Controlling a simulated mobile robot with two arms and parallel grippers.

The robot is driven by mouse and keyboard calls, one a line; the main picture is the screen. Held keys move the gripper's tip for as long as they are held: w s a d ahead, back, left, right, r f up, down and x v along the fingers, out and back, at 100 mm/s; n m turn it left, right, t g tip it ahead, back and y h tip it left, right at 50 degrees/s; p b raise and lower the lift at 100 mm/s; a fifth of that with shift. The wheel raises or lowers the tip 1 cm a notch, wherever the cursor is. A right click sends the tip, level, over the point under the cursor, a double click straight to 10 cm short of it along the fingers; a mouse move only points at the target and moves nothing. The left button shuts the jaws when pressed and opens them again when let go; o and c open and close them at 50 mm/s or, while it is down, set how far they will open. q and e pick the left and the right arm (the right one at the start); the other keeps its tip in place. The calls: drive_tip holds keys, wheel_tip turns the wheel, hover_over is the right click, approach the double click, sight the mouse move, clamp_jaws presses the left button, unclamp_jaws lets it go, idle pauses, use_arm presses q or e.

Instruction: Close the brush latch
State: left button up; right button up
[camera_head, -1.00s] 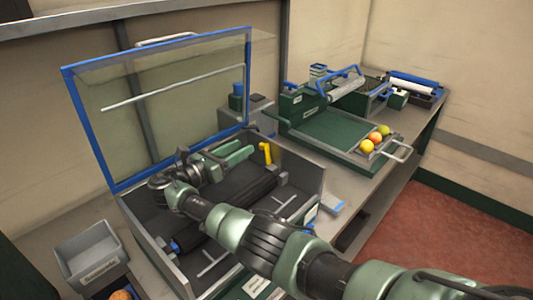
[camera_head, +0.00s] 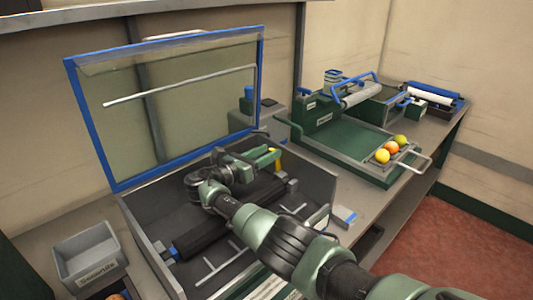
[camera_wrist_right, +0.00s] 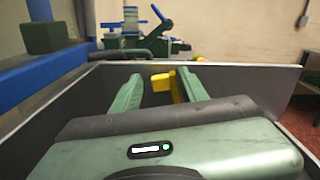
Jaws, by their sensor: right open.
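The yellow brush latch (camera_head: 277,158) stands at the far right side of the open grey box (camera_head: 320,192). It also shows in the right wrist view (camera_wrist_right: 160,82). My right gripper (camera_head: 264,158) reaches into the box with its green fingers open at the latch. In the right wrist view its fingers (camera_wrist_right: 158,88) flank the yellow latch, with the right finger close beside its upright part. I cannot tell whether they touch. The dark brush roller (camera_head: 205,232) lies along the box below my right arm, partly hidden. My left gripper is not in view.
The box's clear, blue-framed lid (camera_head: 103,150) stands raised at the back. A green tray unit (camera_head: 345,138) with several fruits at its end stands to the right. A small grey bin (camera_head: 85,247) stands at the left front.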

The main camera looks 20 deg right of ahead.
drive_tip(key=shift+s+r, duration=0.1)
clamp_jaws()
drive_tip(key=shift+r, duration=0.2)
idle(1.1)
